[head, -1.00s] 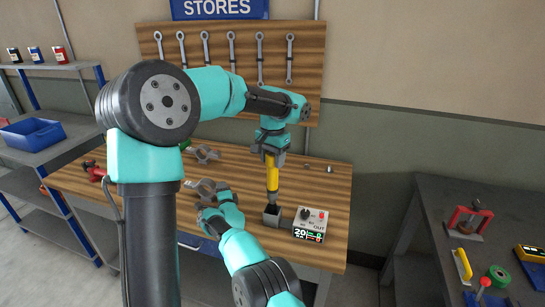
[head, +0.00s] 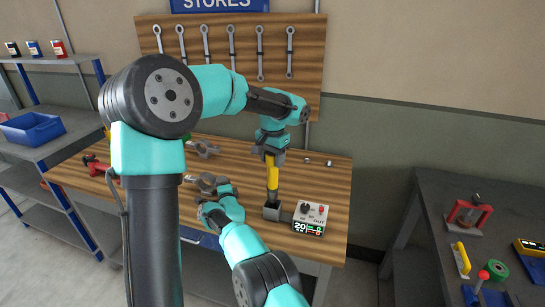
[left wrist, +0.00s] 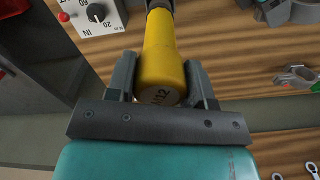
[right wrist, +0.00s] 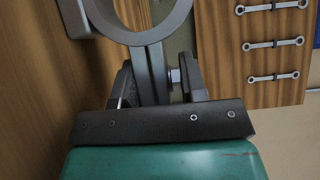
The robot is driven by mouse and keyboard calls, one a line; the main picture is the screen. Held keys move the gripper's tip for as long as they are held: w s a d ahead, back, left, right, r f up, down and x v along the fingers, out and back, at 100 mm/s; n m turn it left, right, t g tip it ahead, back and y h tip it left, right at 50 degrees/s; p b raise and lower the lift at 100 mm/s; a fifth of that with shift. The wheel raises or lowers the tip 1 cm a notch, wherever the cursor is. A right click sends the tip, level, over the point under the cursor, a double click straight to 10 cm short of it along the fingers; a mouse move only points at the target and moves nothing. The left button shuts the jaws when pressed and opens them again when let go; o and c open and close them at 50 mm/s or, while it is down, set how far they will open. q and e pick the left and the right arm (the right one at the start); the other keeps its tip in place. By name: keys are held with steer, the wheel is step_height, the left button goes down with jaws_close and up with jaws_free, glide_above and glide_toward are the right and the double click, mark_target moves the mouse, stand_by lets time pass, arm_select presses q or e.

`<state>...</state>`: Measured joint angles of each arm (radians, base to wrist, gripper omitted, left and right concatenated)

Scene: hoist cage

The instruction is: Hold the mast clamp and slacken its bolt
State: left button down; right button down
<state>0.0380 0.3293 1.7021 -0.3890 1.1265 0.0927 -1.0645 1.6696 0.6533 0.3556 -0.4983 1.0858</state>
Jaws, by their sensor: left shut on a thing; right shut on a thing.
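The mast clamp (right wrist: 158,22), a grey ring with two ears and a bolt (right wrist: 174,76), fills the top of the right wrist view. My right gripper (right wrist: 158,85) is shut on its ears. In the head view the clamp (head: 209,183) lies low at the bench, partly behind my right gripper (head: 208,200). My left gripper (head: 270,155) is shut on a yellow tool (head: 272,178) that stands upright. The tool also shows in the left wrist view (left wrist: 164,55), with M12 on its end. Its lower end is hidden in a dark square holder (head: 272,211).
A control box (head: 310,216) with a dial and lit display stands right of the holder. A second grey clamp (head: 204,149) lies farther back. Small parts (head: 329,162) lie at the bench's right rear. Wrenches hang on the backboard (head: 275,50).

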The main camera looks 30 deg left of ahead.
arm_select(q)
steer(key=shift+f, duration=1.15)
steer(key=shift+c, duration=2.1)
jaws_free()
step_height(320, 180, up, 12)
step_height(320, 180, up, 7)
steer(key=shift+r, duration=0.1)
step_height(320, 180, up, 10)
stand_by(0.4)
